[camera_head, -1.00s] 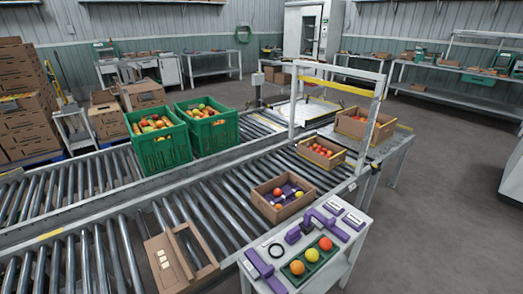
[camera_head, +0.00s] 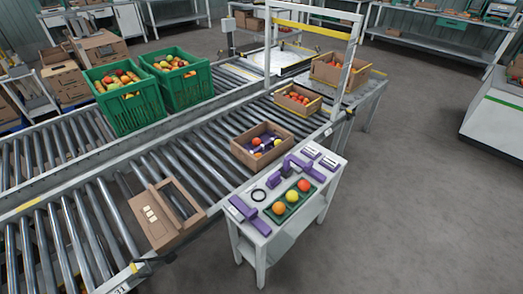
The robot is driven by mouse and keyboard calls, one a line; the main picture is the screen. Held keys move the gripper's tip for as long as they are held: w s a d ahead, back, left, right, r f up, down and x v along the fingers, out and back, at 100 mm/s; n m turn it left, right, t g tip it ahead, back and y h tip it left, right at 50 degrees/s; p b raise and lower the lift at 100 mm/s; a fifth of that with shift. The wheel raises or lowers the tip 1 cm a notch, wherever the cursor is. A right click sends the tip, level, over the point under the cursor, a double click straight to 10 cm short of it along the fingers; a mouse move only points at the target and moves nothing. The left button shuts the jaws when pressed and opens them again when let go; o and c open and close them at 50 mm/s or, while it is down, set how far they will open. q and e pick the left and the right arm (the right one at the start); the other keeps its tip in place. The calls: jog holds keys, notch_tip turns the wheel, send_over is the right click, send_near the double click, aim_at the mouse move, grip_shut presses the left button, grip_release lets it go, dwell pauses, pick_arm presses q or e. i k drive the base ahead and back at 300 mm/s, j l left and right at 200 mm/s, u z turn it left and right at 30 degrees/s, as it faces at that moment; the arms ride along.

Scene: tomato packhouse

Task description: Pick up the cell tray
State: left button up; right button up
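A small brown carton (camera_head: 240,157) sits on the near roller conveyor, behind the small white table. It holds a dark purple insert (camera_head: 268,138) with a few tomatoes and something pale; I cannot tell whether this insert is a cell tray. A green tray (camera_head: 278,217) with three fruits, orange, yellow and red, lies on the white table (camera_head: 263,242). Neither of my grippers is in view.
A brown carton piece (camera_head: 160,233) with an opening lies on the near rollers. Two green crates (camera_head: 137,111) of tomatoes stand on the far conveyor. Open floor (camera_head: 410,200) lies to the right.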

aim_at(267, 138)
jog(key=l+u, duration=0.5)
jog(key=l, duration=0.75)
jog(key=i+l+u, duration=0.1)
jog(key=i+l, duration=0.15)
jog(key=l, duration=0.25)
jog(key=i+l+u, duration=0.15)
jog(key=l, duration=0.4)
jog(key=i+l+u, duration=0.1)
jog(key=i+l, duration=0.25)
jog(key=l, duration=0.2)
jog(key=i+l+u, duration=0.1)
jog(key=l, duration=0.5)
jog(key=i+l+u, duration=0.15)
jog(key=l, duration=0.45)
jog(key=i+l+u, duration=0.1)
jog(key=i+l, duration=0.15)
jog(key=l, duration=0.35)
jog(key=i+l+u, duration=0.1)
jog(key=l, duration=0.5)
jog(key=i+l+u, duration=0.15)
jog(key=l, duration=0.5)
